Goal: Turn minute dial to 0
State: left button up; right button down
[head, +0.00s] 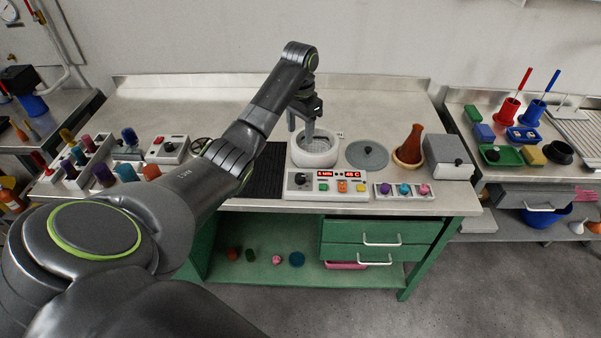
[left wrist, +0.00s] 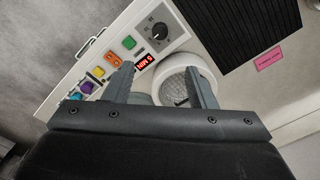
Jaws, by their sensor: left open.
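The control panel (head: 326,185) stands at the front of the middle bench, with a dark dial (head: 300,179) at its left end. A red display (head: 325,174) beside the dial seems to read 5 MIN, and another reads about 48 C. In the left wrist view the dial (left wrist: 159,31) shows a pointer mark and a ring of ticks; its exact setting is too small to read. My left gripper (head: 303,122) points down over the round white oven (head: 314,148), behind the panel. In the left wrist view its fingers (left wrist: 160,85) are apart and empty, clear of the dial.
A grey round lid (head: 367,155), a brown flask (head: 410,144) and a grey box (head: 447,157) stand right of the oven. A black mat (head: 265,171) lies to its left. Coloured knobs (head: 404,189) sit right of the panel. The back of the bench is mostly clear.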

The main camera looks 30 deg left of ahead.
aim_at(300, 176)
pick_arm(q)
notch_tip(300, 176, down, 17)
jog(key=shift+r+p, duration=0.1)
jog(key=shift+p, duration=0.7)
jog(key=c, duration=1)
